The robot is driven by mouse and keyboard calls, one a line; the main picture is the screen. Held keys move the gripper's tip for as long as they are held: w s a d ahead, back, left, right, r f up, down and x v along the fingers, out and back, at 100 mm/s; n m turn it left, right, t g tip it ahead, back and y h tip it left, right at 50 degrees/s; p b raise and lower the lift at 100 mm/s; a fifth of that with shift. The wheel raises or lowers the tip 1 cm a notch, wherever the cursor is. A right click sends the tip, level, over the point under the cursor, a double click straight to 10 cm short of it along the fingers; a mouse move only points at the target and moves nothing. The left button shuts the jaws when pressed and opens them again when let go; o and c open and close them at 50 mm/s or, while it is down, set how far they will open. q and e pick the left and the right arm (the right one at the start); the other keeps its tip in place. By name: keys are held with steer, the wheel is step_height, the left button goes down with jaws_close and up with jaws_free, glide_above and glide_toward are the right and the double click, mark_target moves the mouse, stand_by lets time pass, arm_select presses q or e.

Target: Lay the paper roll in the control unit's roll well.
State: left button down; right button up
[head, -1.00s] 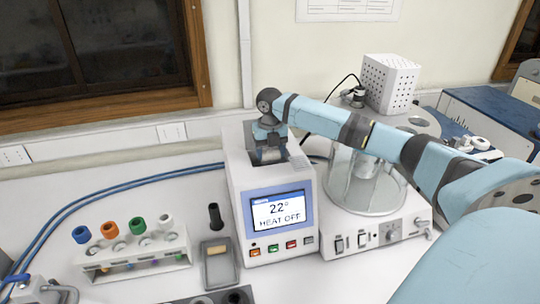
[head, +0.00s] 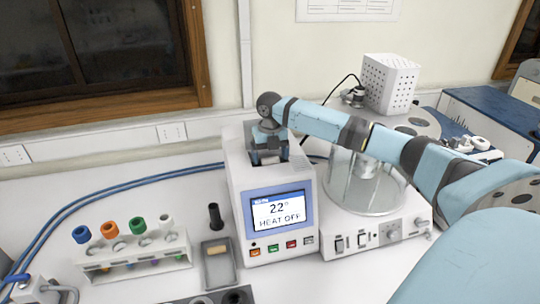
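The control unit (head: 238,187) is a white box with a lit screen (head: 278,210) reading 22° and HEAT OFF. Its top has a dark recess, the roll well, beneath my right gripper (head: 269,158). The gripper points down into that recess, and its fingertips are partly hidden by the unit's top and the wrist. I cannot make out the paper roll; anything between the fingers or in the well is hidden. My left gripper is not in view.
A glass vessel on a white base (head: 377,238) stands right of the unit. A rack (head: 135,257) with several coloured-cap tubes is at left, and a grey tray (head: 218,264) lies in front. A perforated white box (head: 391,84) stands behind.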

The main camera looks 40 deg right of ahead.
steer(key=shift+r, duration=0.1)
step_height(320, 180, up, 14)
steer(key=b, duration=0.2)
steer(key=shift+b, duration=0.3)
steer(key=shift+f, duration=0.2)
stand_by(0.3)
